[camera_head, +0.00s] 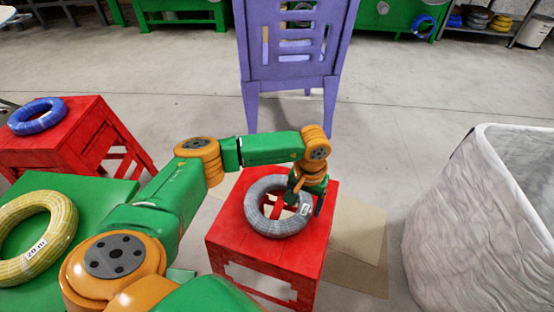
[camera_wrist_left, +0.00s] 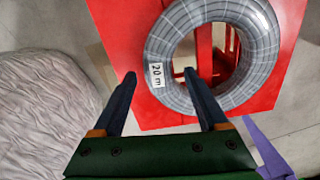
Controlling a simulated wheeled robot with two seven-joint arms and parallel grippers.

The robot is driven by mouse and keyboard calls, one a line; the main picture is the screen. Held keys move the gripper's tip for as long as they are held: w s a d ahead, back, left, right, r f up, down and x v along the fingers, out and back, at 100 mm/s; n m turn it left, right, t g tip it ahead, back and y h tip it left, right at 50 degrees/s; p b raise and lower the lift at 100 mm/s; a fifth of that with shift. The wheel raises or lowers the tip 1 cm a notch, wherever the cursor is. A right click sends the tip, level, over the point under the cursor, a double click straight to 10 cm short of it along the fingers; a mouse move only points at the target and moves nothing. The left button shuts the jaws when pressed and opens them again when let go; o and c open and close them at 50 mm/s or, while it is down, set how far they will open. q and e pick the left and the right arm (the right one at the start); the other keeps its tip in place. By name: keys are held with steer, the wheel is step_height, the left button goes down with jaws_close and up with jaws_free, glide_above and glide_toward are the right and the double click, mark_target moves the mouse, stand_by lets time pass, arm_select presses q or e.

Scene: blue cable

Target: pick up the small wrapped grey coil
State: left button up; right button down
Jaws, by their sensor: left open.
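The grey coil (camera_head: 257,216), wrapped and with a white label, lies flat on a red stool (camera_head: 225,240). The coil also shows in the left wrist view (camera_wrist_left: 170,40), with its "20 m" label facing me. My left gripper (camera_head: 304,202) is open over the coil's right side in the head view. In the left wrist view its fingertips (camera_wrist_left: 159,75) appear on either side of the labelled part of the ring, one towards the hole and one outside. I cannot tell whether they touch it. My right gripper is not in view.
A yellow coil (camera_head: 62,235) lies on a green stool (camera_head: 105,190) at left. A blue coil (camera_head: 38,116) lies on another red stool (camera_head: 125,140). A purple chair (camera_head: 290,75) stands behind. A large whitish bin (camera_head: 470,220) is at right. Flat cardboard (camera_head: 360,235) lies beside the stool.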

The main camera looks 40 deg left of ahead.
mark_target(303, 210)
arm_select(q)
step_height(303, 210, down, 3)
steer(key=shift+f, duration=0.2)
steer(key=shift+c, duration=0.3)
jaws_close()
stand_by(1.0)
